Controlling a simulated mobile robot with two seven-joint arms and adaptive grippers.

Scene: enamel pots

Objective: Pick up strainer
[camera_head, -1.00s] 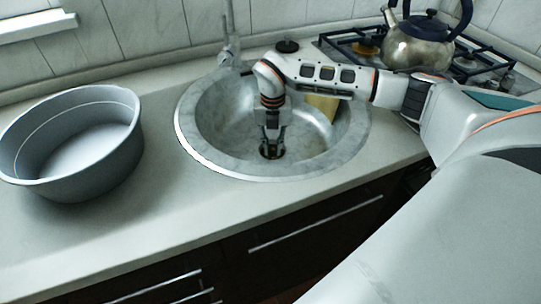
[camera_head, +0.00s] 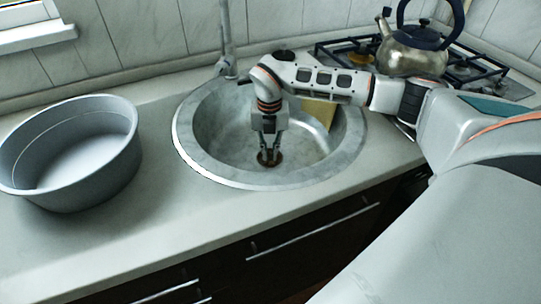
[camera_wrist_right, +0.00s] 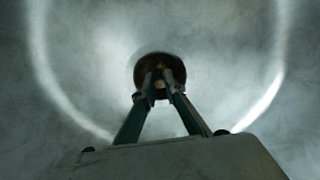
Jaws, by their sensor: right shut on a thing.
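The strainer (camera_head: 270,162) is a small brown round piece low in the metal sink bowl (camera_head: 222,132). My right gripper (camera_head: 269,153) points straight down with its fingers closed on the strainer's middle. In the right wrist view the strainer (camera_wrist_right: 145,75) is a dark brown disc, and my right gripper's fingertips (camera_wrist_right: 159,88) meet at its centre. The drain below is hidden, and I cannot tell how far the strainer is above it. My left gripper is not in view.
A yellow sponge-like block (camera_head: 318,112) is in the sink behind my right forearm. A tap (camera_head: 226,50) stands behind the bowl. A large grey pot (camera_head: 70,190) is left on the counter (camera_head: 170,215). A kettle (camera_head: 412,58) stands on the stove (camera_head: 480,75).

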